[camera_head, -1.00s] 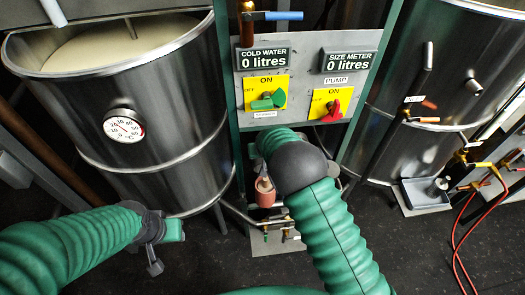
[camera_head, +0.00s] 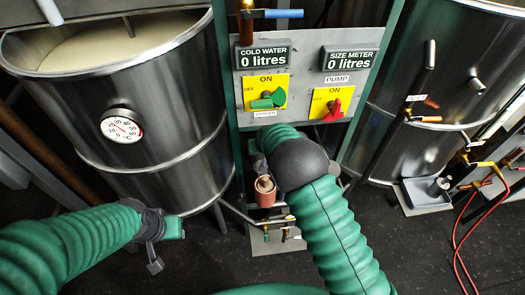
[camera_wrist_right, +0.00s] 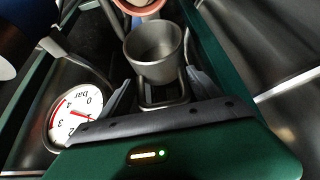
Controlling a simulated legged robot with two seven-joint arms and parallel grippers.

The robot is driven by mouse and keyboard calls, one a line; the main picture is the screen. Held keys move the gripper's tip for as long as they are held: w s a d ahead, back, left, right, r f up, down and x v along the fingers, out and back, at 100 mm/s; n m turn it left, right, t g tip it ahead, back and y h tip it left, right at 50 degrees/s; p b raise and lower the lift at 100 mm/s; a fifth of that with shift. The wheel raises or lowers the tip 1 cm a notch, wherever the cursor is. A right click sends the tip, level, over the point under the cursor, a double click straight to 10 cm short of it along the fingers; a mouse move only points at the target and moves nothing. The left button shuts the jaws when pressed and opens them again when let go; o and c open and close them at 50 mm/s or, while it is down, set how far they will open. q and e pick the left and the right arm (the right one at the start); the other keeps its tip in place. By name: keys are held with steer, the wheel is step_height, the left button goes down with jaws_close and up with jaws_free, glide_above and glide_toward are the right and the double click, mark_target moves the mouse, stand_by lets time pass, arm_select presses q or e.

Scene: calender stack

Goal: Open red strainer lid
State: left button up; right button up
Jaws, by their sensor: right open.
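A salmon-red cylindrical fitting (camera_head: 265,190), which looks like the strainer, stands upright below the control panel in the head view. A reddish rounded part (camera_wrist_right: 140,6) shows at the top edge of the right wrist view. I cannot tell whether its lid is open or shut. My right gripper (camera_wrist_right: 160,82) is open, with its fingers apart. A grey metal cup-shaped part (camera_wrist_right: 154,52) lies just beyond the fingers, and I cannot tell if they touch it. In the head view my right arm hides that gripper. My left gripper (camera_head: 165,238) hangs by the left tank, its jaws unclear.
A control panel (camera_head: 300,125) with green and red knobs stands ahead. Steel tanks stand at left (camera_head: 150,110) and right (camera_head: 400,150). A pressure gauge (camera_wrist_right: 78,115) is left of my right gripper. Red hoses (camera_head: 458,235) lie at right. The front floor is open.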

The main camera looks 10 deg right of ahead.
steer(key=p+v, duration=1.2)
steer(key=v, duration=0.4)
steer(key=shift+s+r, duration=0.2)
steer(key=shift+r, duration=0.05)
steer(key=s+d+f+g+b, duration=0.1)
steer(key=s+d+f+b, duration=0.1)
steer(key=s+b, duration=0.3)
steer(key=s+d+f+g+b, duration=0.1)
steer(key=s+d+b, duration=0.4)
steer(key=s, duration=0.6)
steer(key=s+d+f+g+b, duration=0.1)
steer(key=s+d+f+b, duration=0.2)
steer(key=s+b, duration=0.2)
steer(key=s, duration=0.3)
steer(key=shift+s+d+f, duration=0.2)
steer(key=shift+d, duration=0.2)
